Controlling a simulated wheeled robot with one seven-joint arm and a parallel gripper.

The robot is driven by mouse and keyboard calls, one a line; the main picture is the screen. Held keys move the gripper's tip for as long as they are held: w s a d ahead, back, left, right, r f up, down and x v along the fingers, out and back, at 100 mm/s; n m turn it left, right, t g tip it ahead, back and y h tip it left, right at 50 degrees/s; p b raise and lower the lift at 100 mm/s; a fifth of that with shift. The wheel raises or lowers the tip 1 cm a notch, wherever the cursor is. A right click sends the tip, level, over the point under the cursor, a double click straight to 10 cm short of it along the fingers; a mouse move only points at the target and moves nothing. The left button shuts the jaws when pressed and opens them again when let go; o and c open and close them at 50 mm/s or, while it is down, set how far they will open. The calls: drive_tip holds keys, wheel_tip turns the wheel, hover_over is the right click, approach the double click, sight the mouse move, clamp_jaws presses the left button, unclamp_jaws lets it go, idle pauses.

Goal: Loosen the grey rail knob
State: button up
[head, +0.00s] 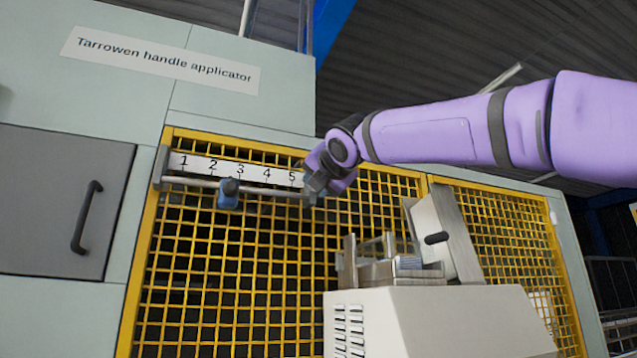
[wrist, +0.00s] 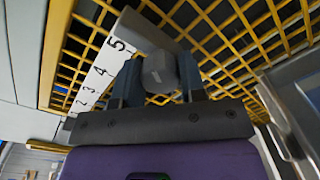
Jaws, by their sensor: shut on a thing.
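The grey rail knob (wrist: 160,72) shows between the two fingers in the wrist view, near the 5 end of the number scale. My gripper (wrist: 157,80) is shut on the knob. In the head view my gripper (head: 318,183) is at the right end of the rail (head: 268,190), and its fingers mostly hide the knob there. The scale plate (head: 215,167) above the rail is marked 1 to 5. A blue slider (head: 229,201) with a dark knob on top sits on the rail below 2 and 3, apart from my gripper.
A yellow mesh guard (head: 205,270) stands behind the rail. A grey door (head: 50,200) with a dark handle is at the left. A pale machine housing (head: 430,320) with a tilted metal panel (head: 445,235) stands below and right of my gripper.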

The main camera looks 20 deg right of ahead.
drive_tip(key=m, duration=0.6)
drive_tip(key=shift+d+f, duration=0.1)
drive_tip(key=m, duration=0.5)
drive_tip(key=shift+m+y, duration=0.3)
drive_tip(key=shift+f, duration=0.1)
drive_tip(key=o, duration=0.9)
drive_tip(key=shift+s, duration=0.15)
drive_tip(key=s, duration=1)
drive_tip(key=shift+s+r, duration=0.25)
drive_tip(key=shift+r, duration=0.05)
